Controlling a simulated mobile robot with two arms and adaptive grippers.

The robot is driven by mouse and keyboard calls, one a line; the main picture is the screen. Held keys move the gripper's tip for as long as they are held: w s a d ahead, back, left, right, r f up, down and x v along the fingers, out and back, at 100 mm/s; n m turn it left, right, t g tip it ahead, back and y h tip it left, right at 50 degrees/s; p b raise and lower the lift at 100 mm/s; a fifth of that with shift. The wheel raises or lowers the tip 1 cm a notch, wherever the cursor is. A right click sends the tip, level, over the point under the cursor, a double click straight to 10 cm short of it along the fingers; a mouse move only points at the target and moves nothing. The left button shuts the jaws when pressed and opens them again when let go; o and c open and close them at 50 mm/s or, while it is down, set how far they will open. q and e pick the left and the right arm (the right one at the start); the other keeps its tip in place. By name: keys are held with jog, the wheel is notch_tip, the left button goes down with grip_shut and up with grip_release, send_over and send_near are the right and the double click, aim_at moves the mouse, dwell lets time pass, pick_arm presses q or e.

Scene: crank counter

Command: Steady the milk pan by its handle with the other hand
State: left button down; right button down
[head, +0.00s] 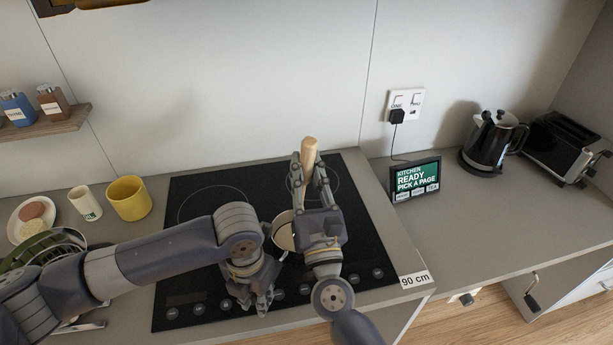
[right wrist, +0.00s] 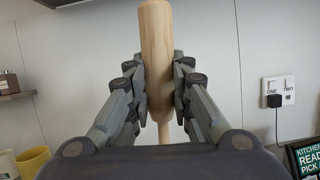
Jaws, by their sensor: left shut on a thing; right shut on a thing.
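The milk pan (head: 281,238) is on the black hob, mostly hidden behind my two arms; only part of its pale rim and inside shows. My left gripper (head: 262,303) points down at the near side of the pan and is shut on the pan's handle, which it hides. My right gripper (head: 308,180) is above the pan, shut on an upright wooden tool (head: 310,152). In the right wrist view the tool (right wrist: 157,50) stands between both fingers, thick above and narrowing to a thin shaft below. Its lower end is hidden.
The hob (head: 205,185) fills the middle of the counter. A yellow mug (head: 129,199), a white cup (head: 84,204) and a plate (head: 17,228) stand left. A display (head: 415,182), kettle (head: 488,142) and toaster (head: 562,150) stand right. The counter right of the hob is clear in front.

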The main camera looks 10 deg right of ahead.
jog(key=shift+r, duration=0.75)
jog(key=w+d+r, duration=0.4)
jog(key=w+d, duration=0.1)
jog(key=shift+w+d, duration=0.25)
jog(key=shift+d, duration=0.15)
pick_arm(q)
jog(key=c, duration=1.3)
grip_release()
jog(key=shift+c, duration=0.2)
